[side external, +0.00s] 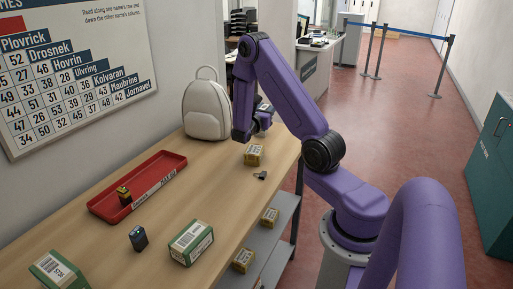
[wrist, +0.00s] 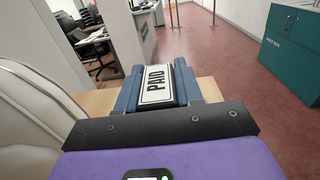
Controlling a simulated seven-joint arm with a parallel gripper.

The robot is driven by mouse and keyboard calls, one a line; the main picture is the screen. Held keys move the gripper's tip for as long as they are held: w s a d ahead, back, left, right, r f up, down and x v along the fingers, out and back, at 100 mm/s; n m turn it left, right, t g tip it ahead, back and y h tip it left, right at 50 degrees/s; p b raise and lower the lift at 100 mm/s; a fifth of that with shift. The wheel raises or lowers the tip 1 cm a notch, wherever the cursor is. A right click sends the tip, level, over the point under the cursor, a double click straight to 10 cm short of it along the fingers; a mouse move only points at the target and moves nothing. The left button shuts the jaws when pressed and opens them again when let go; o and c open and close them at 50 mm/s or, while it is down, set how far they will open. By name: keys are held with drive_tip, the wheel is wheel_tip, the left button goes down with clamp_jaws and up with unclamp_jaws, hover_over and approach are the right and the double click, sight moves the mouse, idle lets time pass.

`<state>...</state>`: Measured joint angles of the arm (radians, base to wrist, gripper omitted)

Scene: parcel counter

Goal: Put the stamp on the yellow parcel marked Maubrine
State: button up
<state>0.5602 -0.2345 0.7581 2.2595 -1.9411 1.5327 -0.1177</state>
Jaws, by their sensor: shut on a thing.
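My gripper (wrist: 157,75) is shut on a stamp (wrist: 157,88) with a white plate reading PAID, seen between the fingers in the wrist view. In the side view my gripper (side external: 262,124) is above the far end of the counter, and the stamp is hard to make out there. A yellow parcel (side external: 254,154) stands on the counter just below my gripper, apart from it.
A red tray (side external: 104,207) holds a small black-and-yellow item (side external: 124,195). A dark block (side external: 138,238), green-and-white boxes (side external: 191,243), a small black item (side external: 260,175) and a pale backpack (side external: 206,107) stand on the counter. A wall chart (side external: 72,68) lists names with numbers.

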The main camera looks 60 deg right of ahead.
drive_tip(key=a+g, duration=0.1)
drive_tip(key=a, duration=0.5)
hover_over(256, 147)
drive_tip(key=shift+m, duration=0.3)
drive_tip(key=shift+f, duration=3.65)
drive_tip(key=o, duration=1)
drive_tip(key=shift+f, duration=0.15)
drive_tip(key=shift+o, duration=0.2)
